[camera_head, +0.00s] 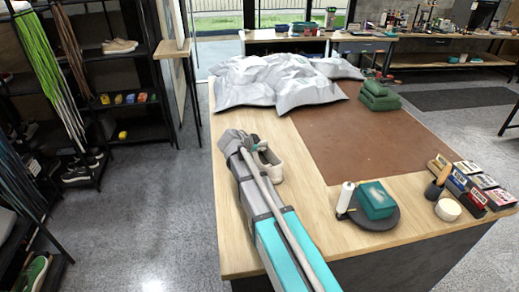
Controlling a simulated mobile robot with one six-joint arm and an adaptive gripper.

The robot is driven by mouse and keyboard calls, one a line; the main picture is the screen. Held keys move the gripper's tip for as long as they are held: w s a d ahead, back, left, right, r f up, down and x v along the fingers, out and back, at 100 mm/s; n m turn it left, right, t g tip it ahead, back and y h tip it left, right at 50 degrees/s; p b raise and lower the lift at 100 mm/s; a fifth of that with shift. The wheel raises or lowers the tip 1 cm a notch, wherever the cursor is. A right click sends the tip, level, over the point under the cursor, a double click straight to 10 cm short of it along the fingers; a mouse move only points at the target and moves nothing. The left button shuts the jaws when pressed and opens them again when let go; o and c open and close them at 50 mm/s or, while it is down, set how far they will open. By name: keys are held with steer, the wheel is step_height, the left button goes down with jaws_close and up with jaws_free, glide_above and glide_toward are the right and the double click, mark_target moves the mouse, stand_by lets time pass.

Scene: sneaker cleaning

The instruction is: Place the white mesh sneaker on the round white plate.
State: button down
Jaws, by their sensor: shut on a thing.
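The white mesh sneaker (269,166) is at the left part of the wooden table, just right of the end of my arm. Its heel side is partly hidden by my arm. My gripper (260,149) is at the sneaker's upper end and shut on it; its fingers are small and mostly hidden. I cannot tell whether the sneaker touches the tabletop. I cannot make out a round white plate; my arm covers part of the table's left side.
A grey crumpled cloth (270,82) covers the far end. A brown mat (370,135) lies at right, with folded green cloths (378,97) on it. A teal block (376,200), white bottle (345,197), cream round tin (447,209) and several boxes (475,185) stand near the front.

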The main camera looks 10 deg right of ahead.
stand_by(0.3)
steer(key=shift+c, duration=2.3)
jaws_free()
steer(key=shift+s+r, duration=0.1)
steer(key=shift+s+a+r+p, duration=0.3)
steer(key=shift+a+r+p, duration=0.05)
steer(key=shift+a+p, duration=0.1)
steer(key=p+v, duration=0.6)
steer(key=v, duration=0.4)
steer(key=shift+s+a+r, duration=0.15)
steer(key=shift+s+a, duration=0.05)
